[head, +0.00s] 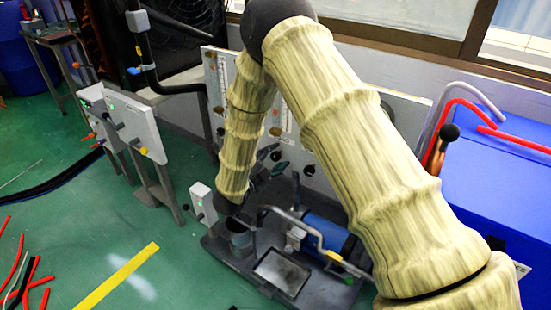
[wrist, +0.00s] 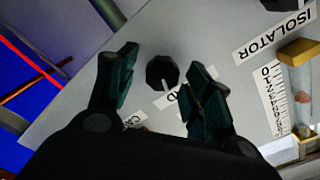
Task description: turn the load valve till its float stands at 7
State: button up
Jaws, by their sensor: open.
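In the wrist view a dark faceted knob (wrist: 161,72) with a pale pointer mark sits on the grey panel between the fingers of my gripper (wrist: 165,62). The gripper is open, one finger on each side, with visible gaps to the knob; I cannot tell the depth. The label (wrist: 180,100) by the knob is mostly covered by a finger and shows a final "D". A flow tube (wrist: 302,90) with a reddish float (wrist: 303,129) and a number scale stands at the right, upside down in this view. I cannot tell whether it belongs to this knob, nor read its float clearly.
An "ISOLATOR" label (wrist: 275,33) lies above the tube, with another dark knob at the top edge. In the head view my arm covers much of the white panel (head: 216,70). A dark tray with a blue cylinder (head: 325,232) and pipes lies below; a blue cabinet (head: 500,190) stands right.

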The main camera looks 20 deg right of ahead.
jog(key=shift+w+d, duration=0.25)
jog(key=shift+d, duration=0.1)
